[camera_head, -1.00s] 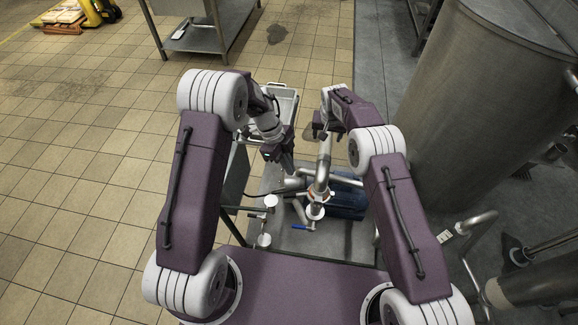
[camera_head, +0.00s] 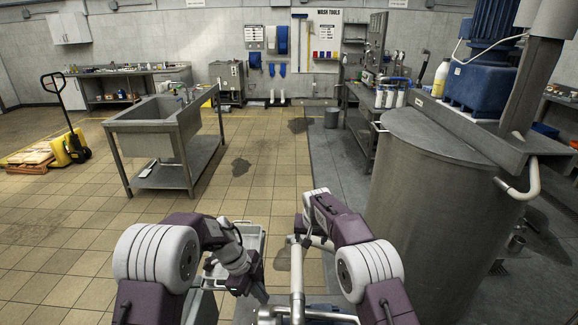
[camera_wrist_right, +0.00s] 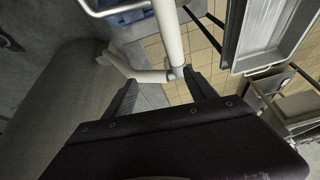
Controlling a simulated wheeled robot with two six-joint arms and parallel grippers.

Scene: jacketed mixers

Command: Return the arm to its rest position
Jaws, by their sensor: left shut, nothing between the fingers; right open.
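My left arm comes in from the lower left in the head view. Its gripper (camera_head: 259,292) points down, shut and empty, beside the upright steel pipe. My right arm (camera_head: 340,222) is bent on the right side, its forearm reaching forward. The right gripper (camera_wrist_right: 163,93) shows best in the right wrist view, with its two dark fingers spread apart. A pale steel pipe (camera_wrist_right: 168,35) shows beyond and between these fingers; I cannot tell how far off it is. In the head view the right fingers are hard to make out.
A steel pipe (camera_head: 297,280) stands between my arms, close to both. A grey tray (camera_head: 250,240) lies behind the left gripper. A large steel vessel (camera_head: 425,200) stands close on the right. A sink table (camera_head: 165,135) stands at the back left.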

